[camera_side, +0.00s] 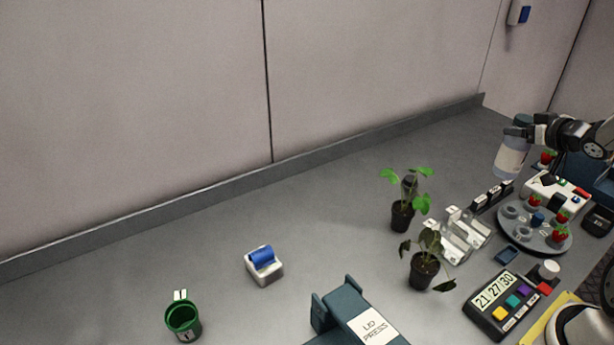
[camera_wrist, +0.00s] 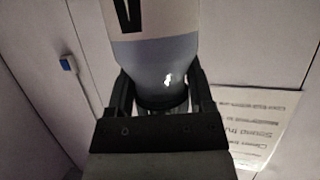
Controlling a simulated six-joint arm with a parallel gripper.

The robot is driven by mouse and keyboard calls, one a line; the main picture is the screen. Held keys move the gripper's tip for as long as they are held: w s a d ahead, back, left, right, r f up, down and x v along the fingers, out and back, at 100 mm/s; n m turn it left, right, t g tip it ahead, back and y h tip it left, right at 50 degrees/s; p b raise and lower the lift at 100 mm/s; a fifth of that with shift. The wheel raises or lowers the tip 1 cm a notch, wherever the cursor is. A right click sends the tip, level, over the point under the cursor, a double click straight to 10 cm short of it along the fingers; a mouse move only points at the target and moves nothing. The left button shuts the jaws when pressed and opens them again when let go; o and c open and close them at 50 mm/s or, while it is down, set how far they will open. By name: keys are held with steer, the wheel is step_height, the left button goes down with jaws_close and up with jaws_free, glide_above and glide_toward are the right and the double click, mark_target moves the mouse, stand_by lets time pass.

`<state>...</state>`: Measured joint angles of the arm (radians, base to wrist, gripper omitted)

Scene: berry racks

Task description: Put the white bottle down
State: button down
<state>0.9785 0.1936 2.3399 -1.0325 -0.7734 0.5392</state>
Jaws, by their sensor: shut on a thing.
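My gripper (camera_side: 519,131) is at the right of the side view, raised above the bench. It is shut on the white bottle (camera_side: 510,158), which has a pale blue-grey band and hangs tilted slightly below the gripper. In the wrist view the bottle (camera_wrist: 155,45) stands between the two fingers of my gripper (camera_wrist: 160,100), with a dark mark on its white part and a dark collar at the fingers. In the side view the bottle is apart from the bench top.
Below the bottle are a dark rack (camera_side: 491,197), a round grey tray (camera_side: 517,236) with strawberries, and clear trays (camera_side: 463,236). Two potted plants (camera_side: 402,216) (camera_side: 423,270) stand left of these. A timer (camera_side: 499,302) sits in front. The bench's left and back are mostly clear.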

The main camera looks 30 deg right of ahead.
steer(key=w+a+f+n+y, duration=0.1)
steer(key=w+a+n+y, duration=0.25)
steer(key=w+a, duration=0.45)
steer(key=w+a+f+n+g+y, duration=0.1)
steer(key=a+n+y, duration=0.2)
steer(key=a, duration=0.7)
steer(key=w+a+f+n+g+y, duration=0.1)
steer(key=w+a+n+g+y, duration=0.1)
steer(key=a, duration=0.9)
steer(key=w+a+f+n+g+y, duration=0.1)
steer(key=a+n+y, duration=0.4)
steer(key=a, duration=0.6)
steer(key=shift+w+f+y, duration=0.3)
steer(key=shift+w+y, duration=0.15)
steer(key=shift+w, duration=0.3)
steer(key=shift+f, duration=2.3)
steer(key=shift+f, duration=1.7)
